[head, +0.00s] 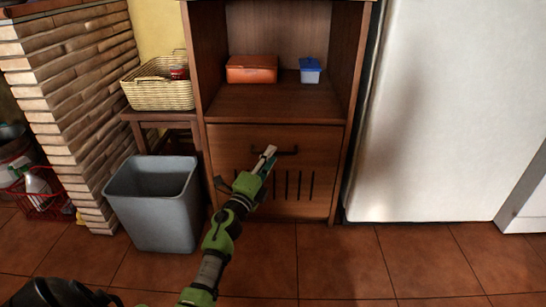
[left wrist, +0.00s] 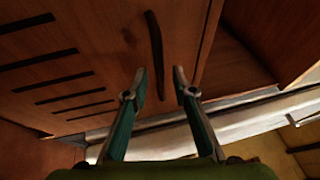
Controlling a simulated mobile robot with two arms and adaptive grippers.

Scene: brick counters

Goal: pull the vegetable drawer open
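The vegetable drawer (head: 232,150) is the wooden, slotted lower front of the brown cabinet, and its front looks flush with the frame. Its dark bar handle (head: 289,152) is near the top middle of the front. My left gripper (head: 268,154) is at the handle's left part and covers some of it. In the left wrist view my left gripper (left wrist: 159,71) is open, and the handle (left wrist: 154,42) runs between the two fingertips in the picture. I cannot tell whether the fingers reach around it or touch it. My right gripper is not in view.
A grey bin (head: 155,205) stands left of the drawer, below a wicker basket (head: 160,95) on a small table. A white fridge (head: 440,120) stands close on the right. An orange box (head: 251,70) and a blue-lidded container (head: 310,72) sit on the shelf above. Tiled floor before the drawer is clear apart from my arm.

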